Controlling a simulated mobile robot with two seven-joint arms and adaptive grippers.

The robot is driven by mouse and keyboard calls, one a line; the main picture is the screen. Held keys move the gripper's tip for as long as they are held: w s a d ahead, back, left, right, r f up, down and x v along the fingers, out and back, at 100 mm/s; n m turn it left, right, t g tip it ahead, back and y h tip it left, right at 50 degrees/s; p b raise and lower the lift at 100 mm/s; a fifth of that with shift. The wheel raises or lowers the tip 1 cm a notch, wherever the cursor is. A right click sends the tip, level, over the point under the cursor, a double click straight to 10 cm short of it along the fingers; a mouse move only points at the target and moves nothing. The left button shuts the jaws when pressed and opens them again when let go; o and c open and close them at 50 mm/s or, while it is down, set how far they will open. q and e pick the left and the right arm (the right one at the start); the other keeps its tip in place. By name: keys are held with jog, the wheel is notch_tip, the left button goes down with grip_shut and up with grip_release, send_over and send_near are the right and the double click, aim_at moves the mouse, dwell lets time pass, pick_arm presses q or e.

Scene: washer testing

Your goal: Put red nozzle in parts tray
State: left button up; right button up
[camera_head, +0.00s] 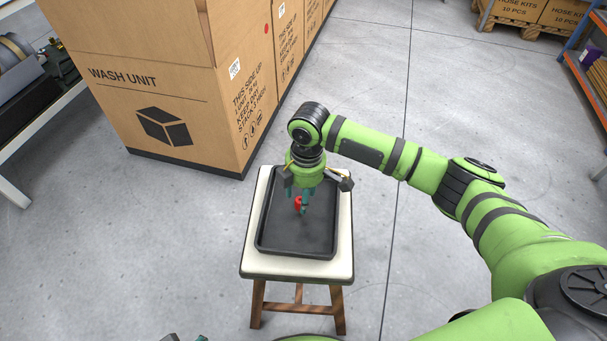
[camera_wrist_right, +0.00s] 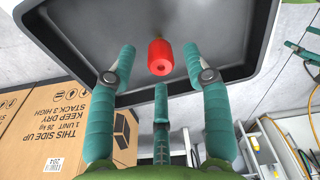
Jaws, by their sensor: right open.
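The black parts tray (camera_head: 322,235) lies on the stool; its rim and floor also fill the top of the wrist view (camera_wrist_right: 262,50). The small red nozzle (camera_head: 298,203) shows over the tray floor, just below my right fingers. In the wrist view the red nozzle (camera_wrist_right: 160,58) is between the spread teal fingers, with gaps on both sides. I cannot tell whether it touches the tray floor. My right gripper (camera_head: 301,190) is open, pointing down above the tray. A small teal and dark bit at the bottom edge looks like my left gripper (camera_head: 186,338), mostly cut off.
The white-topped stool (camera_head: 346,262) with wooden legs stands on the grey floor. A large cardboard wash unit box (camera_head: 205,110) stands close behind it to the left. A rack (camera_head: 20,150) is at far left, and boxes on a pallet (camera_head: 515,28) at far right. The floor between is clear.

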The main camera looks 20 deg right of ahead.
pick_arm(q)
jog(key=shift+g, duration=0.3)
jog(key=s+f, duration=0.1)
jog(key=f+p, duration=0.1)
jog(key=f, duration=0.1)
jog(key=s+f+p, duration=0.1)
jog(key=f, duration=0.1)
jog(key=shift+s+a+f, duration=0.1)
jog(key=shift+s, duration=0.25)
pick_arm(e)
notch_tip(320, 180, up, 10)
jog(key=shift+d, duration=0.3)
jog(key=shift+f, duration=0.15)
